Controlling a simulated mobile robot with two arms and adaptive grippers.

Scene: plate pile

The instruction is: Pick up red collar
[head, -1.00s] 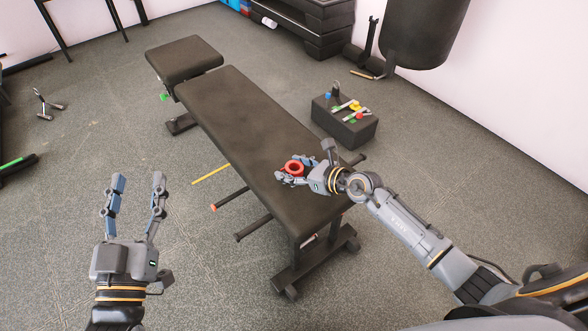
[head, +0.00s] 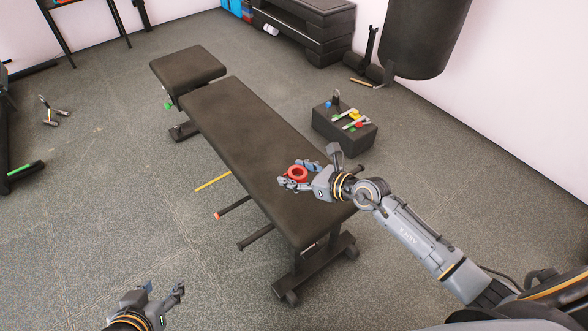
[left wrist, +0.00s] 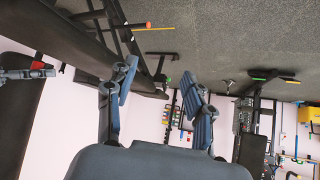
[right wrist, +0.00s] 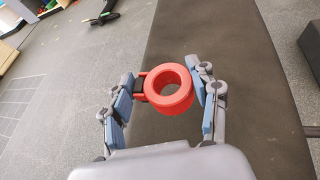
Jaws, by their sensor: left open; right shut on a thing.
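The red collar (head: 297,173) is a thick ring with a small side lug. It shows large in the right wrist view (right wrist: 168,104). My right gripper (head: 295,180) is shut on it, with the fingers on its two sides, over the black bench pad; I cannot tell how far above the pad it is. My left gripper (head: 163,290) is open and empty at the lower left of the head view, away from the bench. Its spread fingers show in the left wrist view (left wrist: 162,88).
The black bench (head: 240,120) runs diagonally through the middle, with bars jutting from its left side. A black box (head: 340,133) with small coloured items stands right of it. A punching bag (head: 425,35) hangs at upper right. The floor at left is mostly clear.

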